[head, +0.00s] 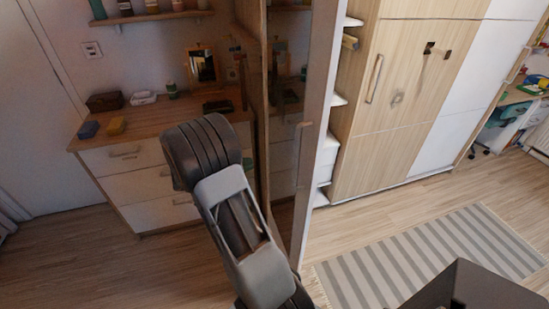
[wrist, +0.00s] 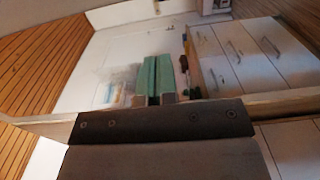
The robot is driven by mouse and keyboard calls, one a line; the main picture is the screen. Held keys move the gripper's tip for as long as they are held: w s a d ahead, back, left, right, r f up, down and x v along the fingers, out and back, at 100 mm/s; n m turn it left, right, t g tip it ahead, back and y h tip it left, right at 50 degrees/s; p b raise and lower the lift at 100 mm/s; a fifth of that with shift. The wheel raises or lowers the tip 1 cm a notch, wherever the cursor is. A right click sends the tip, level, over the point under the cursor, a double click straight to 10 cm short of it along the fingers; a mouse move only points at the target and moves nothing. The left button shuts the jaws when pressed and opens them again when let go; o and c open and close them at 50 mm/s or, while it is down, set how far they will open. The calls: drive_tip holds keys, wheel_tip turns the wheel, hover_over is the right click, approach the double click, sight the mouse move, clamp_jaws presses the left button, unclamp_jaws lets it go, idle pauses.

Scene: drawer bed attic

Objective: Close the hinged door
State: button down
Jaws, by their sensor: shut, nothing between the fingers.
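The hinged door (head: 318,110) stands open in the head view, swung out from the wardrobe and seen at a steep angle. It has a pale frame, a dark reflective panel and a slim upright handle (head: 298,150). My arm is in front of and left of it, hiding the lower part of the panel. My gripper (wrist: 155,99) shows at the bottom of the wrist view, shut and empty. A pale edge (wrist: 275,104) runs across just beyond the fingers; I cannot tell if they touch it. In the head view the fingertips cannot be made out.
Open white shelves (head: 337,99) show right of the door, then a light wood wardrobe front (head: 395,120). A dresser (head: 140,185) with small items on top stands left. A striped rug (head: 430,255) lies on the floor at right. The floor at lower left is clear.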

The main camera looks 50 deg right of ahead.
drive_tip(key=p+x, duration=0.3)
drive_tip(key=x, duration=1)
drive_tip(key=shift+s+d, duration=0.25)
drive_tip(key=shift+d, duration=0.1)
drive_tip(key=shift+r, duration=0.1)
